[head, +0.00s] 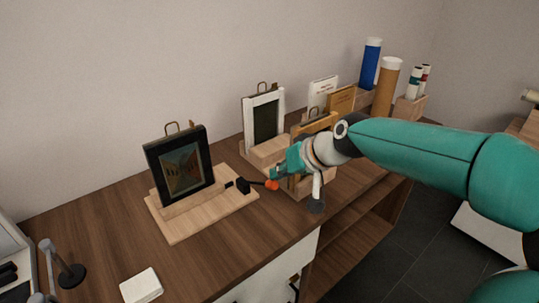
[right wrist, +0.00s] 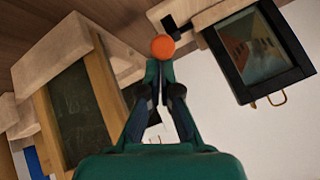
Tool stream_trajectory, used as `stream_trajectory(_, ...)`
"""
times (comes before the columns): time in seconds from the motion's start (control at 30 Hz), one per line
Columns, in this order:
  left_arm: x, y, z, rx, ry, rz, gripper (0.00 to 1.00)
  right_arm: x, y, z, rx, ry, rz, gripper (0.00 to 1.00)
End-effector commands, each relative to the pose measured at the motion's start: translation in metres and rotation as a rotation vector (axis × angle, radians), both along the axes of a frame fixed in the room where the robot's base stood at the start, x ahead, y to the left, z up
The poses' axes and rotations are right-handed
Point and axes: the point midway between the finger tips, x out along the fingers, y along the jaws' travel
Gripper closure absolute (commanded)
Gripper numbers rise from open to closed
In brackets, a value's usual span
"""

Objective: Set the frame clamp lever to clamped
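A black-framed picture (head: 181,165) stands in a wooden holder (head: 205,217) on the table; it also shows upside down in the right wrist view (right wrist: 262,50). The clamp's black block (head: 243,186) sits at the holder's right side. Its lever points right, away from the frame, and ends in an orange knob (head: 272,185), also in the right wrist view (right wrist: 163,47). My right gripper (head: 278,174) is at the knob. In the right wrist view its fingertips (right wrist: 160,64) are together just beside the knob; contact is unclear. My left gripper is not in view.
A white-framed board (head: 264,117) and a wood-framed one stand behind, close to my right gripper. Blue (head: 370,62) and tan (head: 386,88) cylinders stand at the back right. A white block (head: 141,286) and a grey post (head: 62,263) are at the front left.

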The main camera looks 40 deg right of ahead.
Motion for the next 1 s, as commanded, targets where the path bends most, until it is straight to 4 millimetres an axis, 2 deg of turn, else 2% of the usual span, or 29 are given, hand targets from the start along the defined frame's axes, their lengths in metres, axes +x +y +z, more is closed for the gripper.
stream_trajectory(0.07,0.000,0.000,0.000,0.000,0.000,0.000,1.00,-0.002,0.002,-0.005,0.005,0.016,0.007,1.00)
stream_trajectory(0.23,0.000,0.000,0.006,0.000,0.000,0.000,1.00,0.001,-0.001,0.002,0.005,0.017,0.007,1.00)
stream_trajectory(0.47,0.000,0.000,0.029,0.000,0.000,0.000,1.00,0.015,-0.017,0.036,0.002,0.004,0.005,1.00)
stream_trajectory(0.53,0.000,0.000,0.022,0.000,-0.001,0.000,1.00,-0.001,-0.020,0.043,0.000,0.000,0.000,1.00)
stream_trajectory(0.7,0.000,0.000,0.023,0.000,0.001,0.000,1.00,-0.029,-0.023,0.068,-0.002,-0.001,0.001,1.00)
stream_trajectory(1.0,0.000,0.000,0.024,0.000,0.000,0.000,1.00,-0.058,-0.026,0.093,0.001,0.000,0.005,1.00)
